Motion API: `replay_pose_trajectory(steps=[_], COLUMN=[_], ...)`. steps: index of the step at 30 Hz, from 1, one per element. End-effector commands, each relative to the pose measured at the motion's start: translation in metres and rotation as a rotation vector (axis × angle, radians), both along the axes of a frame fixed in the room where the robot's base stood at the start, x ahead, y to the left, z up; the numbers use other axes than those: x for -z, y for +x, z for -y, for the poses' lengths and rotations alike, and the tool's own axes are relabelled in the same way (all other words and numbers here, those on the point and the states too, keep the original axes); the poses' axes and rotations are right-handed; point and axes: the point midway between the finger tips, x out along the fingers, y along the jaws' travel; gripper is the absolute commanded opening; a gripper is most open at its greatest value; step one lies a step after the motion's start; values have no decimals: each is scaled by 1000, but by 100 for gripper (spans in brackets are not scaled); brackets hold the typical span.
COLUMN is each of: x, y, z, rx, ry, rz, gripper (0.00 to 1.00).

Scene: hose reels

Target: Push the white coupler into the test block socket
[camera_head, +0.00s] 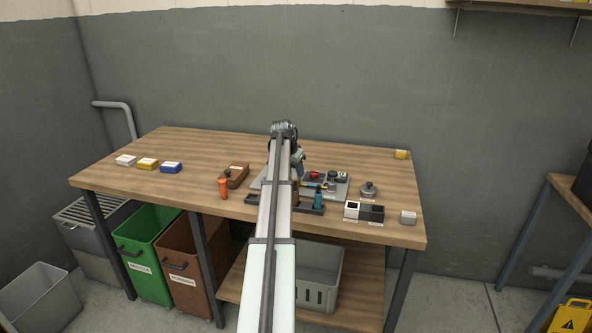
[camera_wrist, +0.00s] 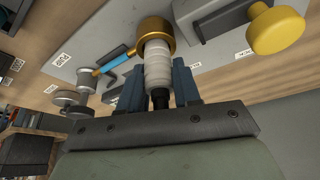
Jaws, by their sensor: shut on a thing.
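The white coupler (camera_wrist: 157,68) is a ribbed, stepped cylinder with a black end toward my wrist. My gripper (camera_wrist: 159,88) is shut on it, with a blue-grey finger on each side. The coupler's far end meets a round brass socket (camera_wrist: 155,30) on a grey plate (camera_wrist: 95,30). The rim hides that end, so I cannot tell how deep it sits. In the head view my arm hides the coupler and the socket.
A valve with a blue and orange handle (camera_wrist: 116,60) is left of the socket; a yellow knob (camera_wrist: 276,28) is at right. On the wooden bench (camera_head: 220,150) stand a brown box (camera_head: 234,176), an orange bottle (camera_head: 223,189) and a dark tray (camera_head: 312,206).

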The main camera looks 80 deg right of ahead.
Motion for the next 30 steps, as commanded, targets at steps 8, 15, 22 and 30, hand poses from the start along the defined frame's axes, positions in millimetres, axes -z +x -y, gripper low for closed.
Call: replay_pose_trajectory(steps=[8, 15, 22, 30], x=[0, 0, -17, -64], y=[0, 0, 2, 9], z=[0, 0, -6, -23], rx=[0, 0, 0, 1], ry=[0, 0, -1, -2], rz=[0, 0, 0, 0], gripper=[57, 58, 58, 58])
